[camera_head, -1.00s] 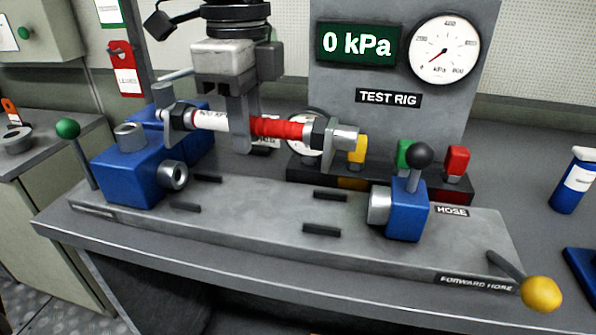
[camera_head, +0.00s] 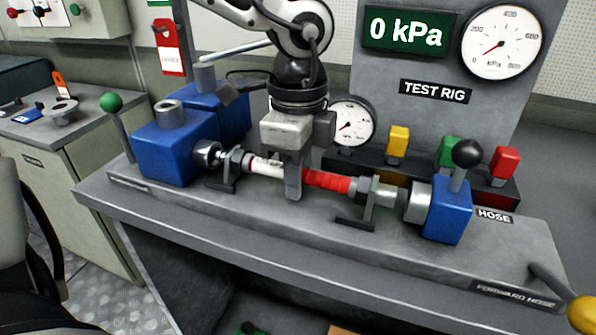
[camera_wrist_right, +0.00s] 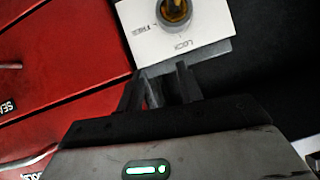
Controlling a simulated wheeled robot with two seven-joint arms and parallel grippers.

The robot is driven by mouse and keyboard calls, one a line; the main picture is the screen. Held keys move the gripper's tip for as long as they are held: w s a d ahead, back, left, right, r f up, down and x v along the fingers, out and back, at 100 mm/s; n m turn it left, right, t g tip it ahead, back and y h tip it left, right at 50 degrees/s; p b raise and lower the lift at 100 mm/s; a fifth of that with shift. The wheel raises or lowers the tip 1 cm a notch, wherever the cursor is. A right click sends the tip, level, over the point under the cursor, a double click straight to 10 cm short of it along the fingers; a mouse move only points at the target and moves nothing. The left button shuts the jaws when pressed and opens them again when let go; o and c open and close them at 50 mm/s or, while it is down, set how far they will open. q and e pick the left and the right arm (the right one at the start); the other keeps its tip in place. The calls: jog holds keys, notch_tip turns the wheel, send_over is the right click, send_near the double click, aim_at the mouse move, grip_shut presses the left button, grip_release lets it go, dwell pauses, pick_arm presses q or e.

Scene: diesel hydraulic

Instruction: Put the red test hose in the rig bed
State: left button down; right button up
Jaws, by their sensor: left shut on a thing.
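The red test hose (camera_head: 328,181), with a white label and metal end fittings, lies lengthwise over the grey rig bed (camera_head: 215,205). My left gripper (camera_head: 293,185) is shut around its middle from above. The hose is between the left blue block (camera_head: 163,151) and the right blue block (camera_head: 448,209), its ends close to their metal ports. Its end parts are at the dark cradles (camera_head: 222,184); I cannot tell whether it rests on them.
A yellow-knobbed lever (camera_head: 582,314) is at the bed's right end, and a green-knobbed lever (camera_head: 111,102) at its left. Coloured valves (camera_head: 398,144) stand behind the bed. The display (camera_head: 408,30) reads 0 kPa. A red panel (camera_wrist_right: 60,60) and white switch plate (camera_wrist_right: 188,34) are near my right gripper.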

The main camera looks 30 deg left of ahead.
pick_arm(q)
jog(key=shift+f+b, duration=0.2)
jog(key=shift+b, duration=0.15)
jog(key=c, duration=1.3)
grip_release()
jog(key=shift+r, duration=0.1)
jog(key=shift+r, duration=0.1)
notch_tip(320, 180, up, 12)
jog(key=p, duration=0.1)
jog(key=shift+p, duration=0.3)
